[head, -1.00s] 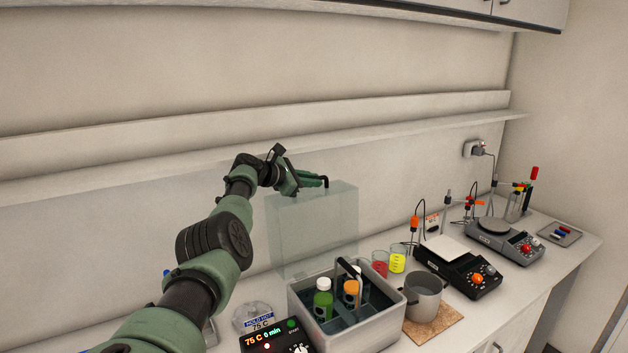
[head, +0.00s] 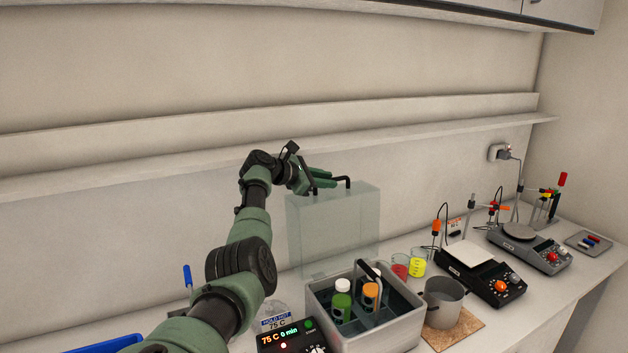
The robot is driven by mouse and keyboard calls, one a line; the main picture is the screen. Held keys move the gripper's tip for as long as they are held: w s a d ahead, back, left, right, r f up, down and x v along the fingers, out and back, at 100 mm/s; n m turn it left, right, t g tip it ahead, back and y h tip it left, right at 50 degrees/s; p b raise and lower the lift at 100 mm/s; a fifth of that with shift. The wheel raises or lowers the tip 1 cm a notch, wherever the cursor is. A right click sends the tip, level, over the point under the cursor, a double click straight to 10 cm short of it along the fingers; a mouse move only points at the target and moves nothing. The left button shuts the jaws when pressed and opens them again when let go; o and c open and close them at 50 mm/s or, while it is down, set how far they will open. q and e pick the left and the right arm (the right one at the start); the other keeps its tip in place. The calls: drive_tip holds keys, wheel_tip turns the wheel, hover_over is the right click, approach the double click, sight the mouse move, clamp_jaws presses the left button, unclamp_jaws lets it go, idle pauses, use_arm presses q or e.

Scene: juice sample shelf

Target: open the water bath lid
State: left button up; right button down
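The water bath (head: 405,328) is a grey open-topped box at the lower middle. Its clear, pale lid (head: 335,235) stands upright along the back of the bath, so the top is uncovered. A black handle (head: 348,181) sits at the lid's top edge. My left gripper (head: 322,184) is at this handle, its green fingers spread apart with part of the handle showing by them; contact is hard to tell. A green bottle (head: 342,307) and an orange bottle (head: 369,299) stand in the bath. My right gripper is not in view.
The control panel (head: 288,338) reads 75 C and 0 min. A grey mug (head: 443,301), red beaker (head: 399,268) and yellow beaker (head: 417,264) stand to the right, then two black-and-grey instruments. A long wall shelf (head: 420,134) runs above the lid.

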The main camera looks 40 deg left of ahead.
sight(313, 196)
use_arm(q)
drive_tip(key=b+v, duration=0.2)
drive_tip(key=v, duration=0.2)
drive_tip(key=shift+s+a, duration=0.1)
drive_tip(key=shift+s+r, duration=0.15)
drive_tip(key=shift+s, duration=0.2)
idle(0.3)
